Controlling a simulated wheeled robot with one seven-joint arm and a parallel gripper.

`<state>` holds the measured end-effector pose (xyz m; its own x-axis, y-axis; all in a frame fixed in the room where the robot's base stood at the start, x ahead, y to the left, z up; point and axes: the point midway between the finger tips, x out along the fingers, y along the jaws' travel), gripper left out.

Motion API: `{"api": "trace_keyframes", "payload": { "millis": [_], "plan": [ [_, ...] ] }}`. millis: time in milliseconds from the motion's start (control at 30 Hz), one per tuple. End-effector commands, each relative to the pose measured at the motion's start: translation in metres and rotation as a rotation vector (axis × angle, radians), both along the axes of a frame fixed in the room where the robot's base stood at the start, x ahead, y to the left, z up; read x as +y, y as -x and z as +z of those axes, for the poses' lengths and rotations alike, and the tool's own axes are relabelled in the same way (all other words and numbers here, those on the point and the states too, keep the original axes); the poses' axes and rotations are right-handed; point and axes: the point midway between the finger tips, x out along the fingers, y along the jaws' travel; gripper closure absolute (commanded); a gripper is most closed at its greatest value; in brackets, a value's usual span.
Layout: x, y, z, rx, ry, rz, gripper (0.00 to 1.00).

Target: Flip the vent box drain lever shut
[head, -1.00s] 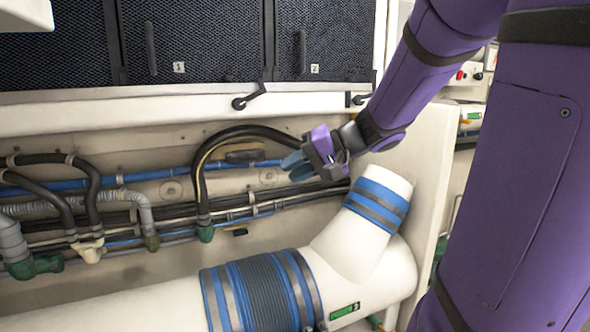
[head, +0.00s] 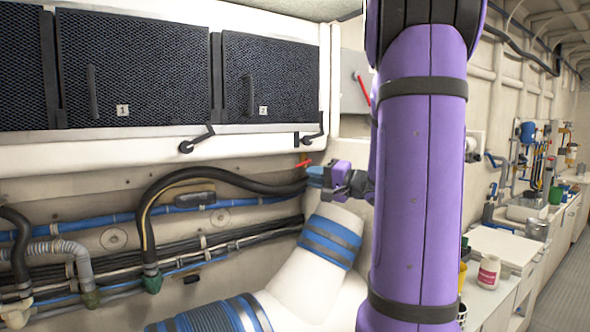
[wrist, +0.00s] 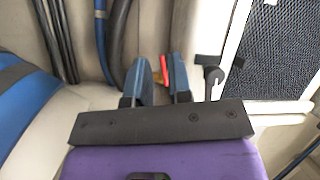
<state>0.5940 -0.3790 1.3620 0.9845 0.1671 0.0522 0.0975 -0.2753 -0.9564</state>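A small red lever (head: 303,163) sits below the right end of the vent box (head: 270,128), under the grille marked 2. My gripper (head: 314,175) is just right of and below the lever, with its blue fingertips close to it. In the wrist view the red lever (wrist: 164,70) shows in the gap between the two spread fingers (wrist: 160,80), nearer the right one. A brassy bit shows beside it. The fingers are apart with nothing clamped; I cannot tell whether either touches the lever. Part of the lever is hidden by the fingers.
Black latch handles (head: 197,140) hang along the box's lower edge. A black hose (head: 230,177) curves close to my fingertips. A white duct with blue bands (head: 330,242) rises just below my gripper. Another red handle (head: 361,88) is on a grey panel at right.

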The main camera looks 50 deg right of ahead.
Motion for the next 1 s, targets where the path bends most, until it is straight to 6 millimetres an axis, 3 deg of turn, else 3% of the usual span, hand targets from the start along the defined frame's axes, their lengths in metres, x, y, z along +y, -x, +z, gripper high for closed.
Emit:
{"api": "trace_keyframes", "payload": {
  "millis": [33, 100, 200, 367, 800, 1000],
  "plan": [
    [-0.018, 0.005, -0.001, -0.024, -0.005, -0.045, 0.81],
    [-0.032, 0.010, -0.001, -0.052, -0.004, -0.084, 0.81],
    [-0.041, 0.010, 0.000, -0.068, -0.005, -0.108, 0.81],
    [-0.041, -0.005, 0.002, -0.069, -0.003, -0.108, 0.81],
    [-0.035, -0.077, 0.010, -0.067, -0.004, -0.106, 0.81],
    [-0.034, -0.092, 0.012, -0.068, -0.004, -0.108, 0.81]
  ]
}}
